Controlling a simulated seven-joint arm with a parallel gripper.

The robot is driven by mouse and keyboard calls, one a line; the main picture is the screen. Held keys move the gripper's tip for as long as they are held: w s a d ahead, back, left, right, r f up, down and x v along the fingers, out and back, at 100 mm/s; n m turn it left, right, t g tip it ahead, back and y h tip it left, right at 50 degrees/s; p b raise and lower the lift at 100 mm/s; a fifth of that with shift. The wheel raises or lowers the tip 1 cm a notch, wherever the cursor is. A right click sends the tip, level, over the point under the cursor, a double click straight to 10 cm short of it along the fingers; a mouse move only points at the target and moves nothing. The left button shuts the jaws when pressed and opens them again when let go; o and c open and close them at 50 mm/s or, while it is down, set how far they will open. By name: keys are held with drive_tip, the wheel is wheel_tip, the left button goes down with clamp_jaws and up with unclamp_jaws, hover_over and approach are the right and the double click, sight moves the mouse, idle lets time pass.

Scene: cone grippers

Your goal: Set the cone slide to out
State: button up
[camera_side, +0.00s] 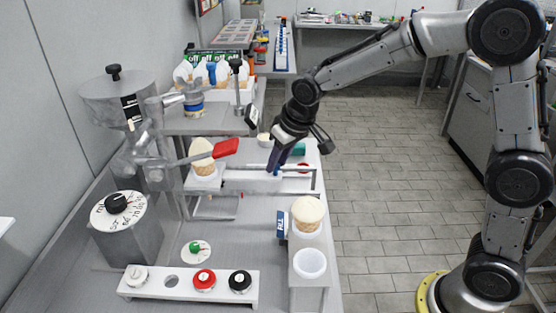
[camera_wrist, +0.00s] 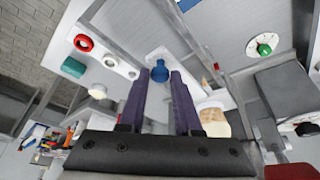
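The cone slide (camera_side: 250,181) is a pale bar on metal rails in the middle of the bench. Its left end bears a filled cone (camera_side: 203,160); a cone also shows right of my fingers in the wrist view (camera_wrist: 213,118). A blue knob (camera_wrist: 160,72) stands on the slide's white plate (camera_wrist: 188,62). My gripper (camera_side: 272,169) points down at the slide's right part. In the wrist view its two purple fingers (camera_wrist: 160,76) are apart, one on each side of the blue knob. Whether they touch it is unclear.
A red-ended lever (camera_side: 224,147) reaches over the left cone from the machine. A second cone (camera_side: 307,214) stands front right, behind a white cup (camera_side: 310,264). A knob panel (camera_side: 190,285) lies at the front. A teal block (camera_wrist: 73,67) and red ring (camera_wrist: 84,43) lie beyond the slide.

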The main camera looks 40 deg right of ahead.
clamp_jaws()
idle(1.1)
